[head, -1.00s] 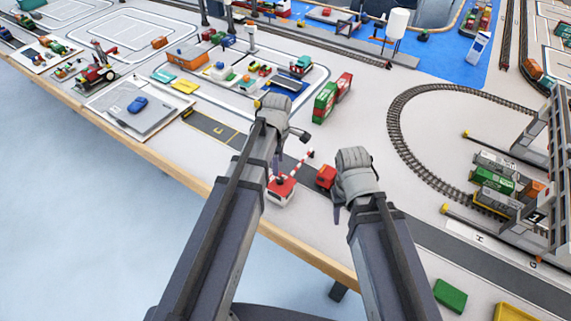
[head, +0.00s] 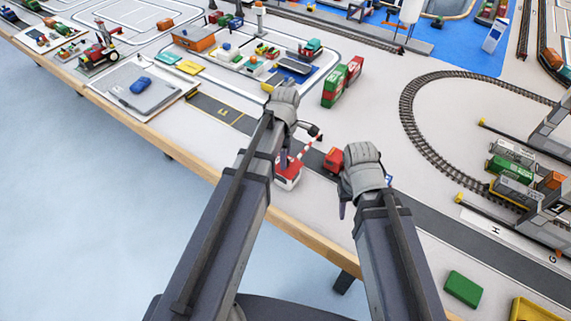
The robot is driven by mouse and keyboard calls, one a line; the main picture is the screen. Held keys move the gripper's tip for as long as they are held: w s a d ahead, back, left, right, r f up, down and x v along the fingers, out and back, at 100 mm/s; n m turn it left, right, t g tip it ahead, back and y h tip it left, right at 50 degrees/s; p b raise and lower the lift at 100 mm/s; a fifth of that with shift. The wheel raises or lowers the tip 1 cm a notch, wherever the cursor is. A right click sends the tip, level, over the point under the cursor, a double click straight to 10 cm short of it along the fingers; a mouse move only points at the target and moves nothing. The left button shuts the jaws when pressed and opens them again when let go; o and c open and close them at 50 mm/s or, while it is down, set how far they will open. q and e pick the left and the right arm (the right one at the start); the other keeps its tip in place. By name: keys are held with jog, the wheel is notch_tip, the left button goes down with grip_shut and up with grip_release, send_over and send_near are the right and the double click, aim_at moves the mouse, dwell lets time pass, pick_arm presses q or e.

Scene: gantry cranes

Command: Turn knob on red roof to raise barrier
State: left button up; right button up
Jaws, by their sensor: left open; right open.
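A small white hut with a red roof (head: 291,180) stands by the dark road near the front table edge, partly hidden by my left arm. The knob on its roof cannot be made out. A red-and-white striped barrier (head: 311,146) slants up to the right beside the hut. My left gripper (head: 299,144) is open above the hut and barrier; one dark finger shows right of it and another overlaps the hut roof. Contact cannot be told. My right gripper (head: 365,192) is open and empty over the road, right of the hut.
A red truck (head: 334,161) stands on the road between the hut and my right gripper. Green and red containers (head: 342,82) stand behind. A curved track (head: 408,110) lies to the right. A green block (head: 463,288) lies at the front right.

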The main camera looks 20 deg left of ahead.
pick_arm(q)
jog(key=shift+f+b, duration=0.3)
jog(key=shift+f, duration=0.35)
jog(key=shift+r, duration=0.1)
grip_shut()
